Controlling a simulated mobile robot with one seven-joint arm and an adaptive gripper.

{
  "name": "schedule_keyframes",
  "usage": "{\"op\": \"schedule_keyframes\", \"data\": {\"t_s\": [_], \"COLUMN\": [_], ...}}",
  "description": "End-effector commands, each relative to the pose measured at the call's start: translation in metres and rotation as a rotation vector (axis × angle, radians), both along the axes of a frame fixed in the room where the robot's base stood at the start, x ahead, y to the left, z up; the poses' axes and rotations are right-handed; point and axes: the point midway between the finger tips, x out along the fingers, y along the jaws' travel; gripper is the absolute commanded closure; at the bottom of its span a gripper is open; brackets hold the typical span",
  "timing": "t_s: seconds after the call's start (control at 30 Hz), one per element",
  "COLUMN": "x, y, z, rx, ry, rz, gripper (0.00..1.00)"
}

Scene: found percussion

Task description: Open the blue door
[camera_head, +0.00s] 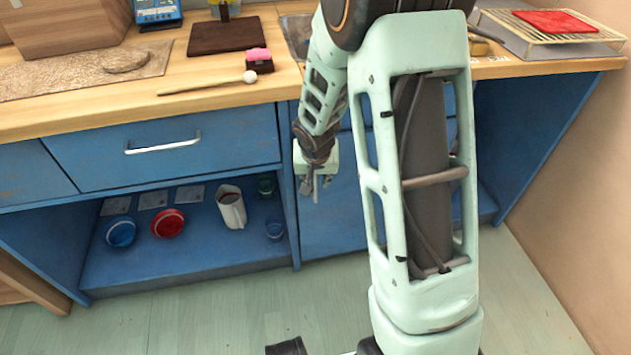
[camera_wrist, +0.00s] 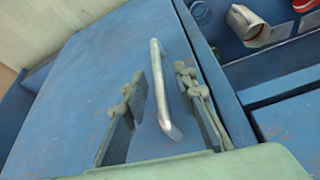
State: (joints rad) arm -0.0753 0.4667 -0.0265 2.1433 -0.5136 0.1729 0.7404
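The blue door (camera_wrist: 80,85) fills much of the wrist view and looks closed. Its silver bar handle (camera_wrist: 159,92) runs up the panel near the edge beside the open shelf. My gripper (camera_wrist: 158,88) is open, with one finger on each side of the handle's line. I cannot tell whether either finger touches the handle. In the head view the door (camera_head: 333,215) is partly behind my arm, and my gripper (camera_head: 318,192) is in front of its left part. The handle is hidden there.
Left of the door, an open shelf (camera_head: 185,255) holds a white pitcher (camera_head: 231,208), a red bowl (camera_head: 168,224) and a blue bowl (camera_head: 121,233). A blue drawer (camera_head: 165,150) is above it. The wooden counter (camera_head: 150,85) overhangs, and the floor (camera_head: 200,315) in front looks clear.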

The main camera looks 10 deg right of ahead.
Motion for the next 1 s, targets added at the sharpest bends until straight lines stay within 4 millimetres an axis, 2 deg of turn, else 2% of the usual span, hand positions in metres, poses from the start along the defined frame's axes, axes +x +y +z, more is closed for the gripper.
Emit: {"op": "schedule_keyframes", "data": {"t_s": [0.17,0.43,1.0], "x": [0.0001,-0.0001,-0.0034], "y": [0.0,-0.0001,-0.0038], "z": [0.0004,0.0005,0.0014], "rx": [0.0,0.0,0.0], "ry": [0.0,0.0,0.001], "rz": [0.0,0.0,0.005], "gripper": [0.74,1.0,1.0]}}
